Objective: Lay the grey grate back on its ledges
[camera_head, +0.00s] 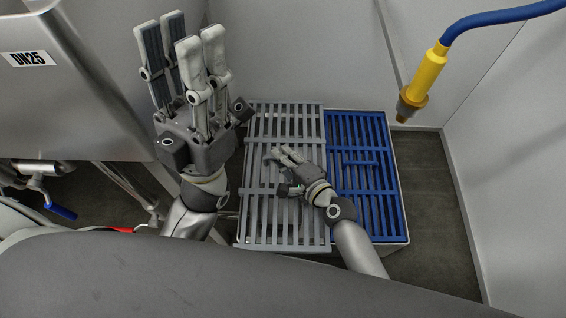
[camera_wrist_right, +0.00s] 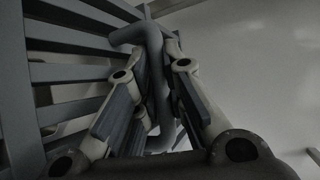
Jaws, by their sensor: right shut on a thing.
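The grey grate (camera_head: 284,122) is a slatted panel in the middle of the head view, left of a blue grate. My right gripper (camera_head: 281,158) is over the middle of the grey grate. In the right wrist view its fingers (camera_wrist_right: 155,75) are shut around a grey bent bar handle (camera_wrist_right: 150,45), with grate slats (camera_wrist_right: 65,73) to the left. The ledges are hidden beneath the grate. I cannot tell whether the grate touches them. My left gripper (camera_head: 183,45) is open and empty, fingers pointing up, left of the grate.
The blue grate (camera_head: 365,190) lies beside the grey one, with a pale rim at its right. A yellow nozzle on a blue hose (camera_head: 428,75) hangs at the upper right. A steel tank (camera_head: 75,95) stands at the left. Dark floor (camera_head: 437,190) is free at the right.

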